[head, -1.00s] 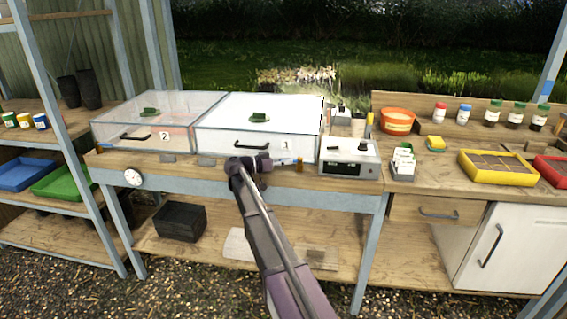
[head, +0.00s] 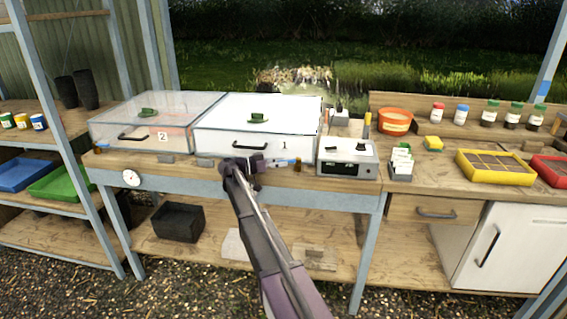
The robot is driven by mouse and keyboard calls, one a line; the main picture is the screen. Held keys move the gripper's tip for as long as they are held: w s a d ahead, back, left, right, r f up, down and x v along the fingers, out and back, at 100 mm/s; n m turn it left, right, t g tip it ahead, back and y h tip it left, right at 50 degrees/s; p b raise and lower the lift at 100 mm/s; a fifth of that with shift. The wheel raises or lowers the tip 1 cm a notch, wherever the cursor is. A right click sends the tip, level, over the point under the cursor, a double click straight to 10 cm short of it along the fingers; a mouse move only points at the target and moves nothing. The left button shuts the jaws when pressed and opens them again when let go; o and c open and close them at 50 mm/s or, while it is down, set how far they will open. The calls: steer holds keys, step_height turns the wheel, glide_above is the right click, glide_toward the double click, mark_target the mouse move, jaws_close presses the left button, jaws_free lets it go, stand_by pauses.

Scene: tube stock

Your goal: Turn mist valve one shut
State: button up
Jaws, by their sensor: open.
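The clear-lidded box marked 1 (head: 225,144) stands on the bench, with a green fitting (head: 258,118) on its lid and a dark handle on its front. A small blue-and-white piece (head: 280,161) and a small brown piece (head: 298,166) are at the bench edge in front of it. I cannot tell which part is mist valve one or how it is turned. My gripper (head: 254,170) is open at the bench's front edge, below the box's handle and left of these small pieces. My arm and wrist hide part of the edge; whether the gripper touches anything is unclear.
Box 2 (head: 110,132) stands to the left, with a round dial (head: 131,178) on the bench front below. A grey control unit (head: 348,158) stands right of box 1. A black crate (head: 178,222) is on the lower shelf. The gravel in front is clear.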

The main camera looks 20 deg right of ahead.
steer(key=w+a, duration=0.1)
steer(key=a, duration=0.9)
steer(key=shift+w, duration=0.4)
steer(key=shift+a, duration=0.1)
steer(key=shift+s+r, duration=0.1)
steer(key=shift+r, duration=0.05)
jaws_close()
steer(key=s+d+r+m+t+y+p, duration=0.1)
steer(key=s+r+m+t+y+p, duration=0.2)
steer(key=p, duration=0.8)
steer(key=s+d+r+m+t+y+p, duration=0.1)
steer(key=s+r+y+p, duration=0.3)
steer(key=r+p, duration=0.4)
steer(key=m+t+p, duration=0.1)
steer(key=p, duration=0.2)
steer(key=shift+s+r+m+t+p, duration=0.25)
steer(key=shift+m+t+p, duration=0.15)
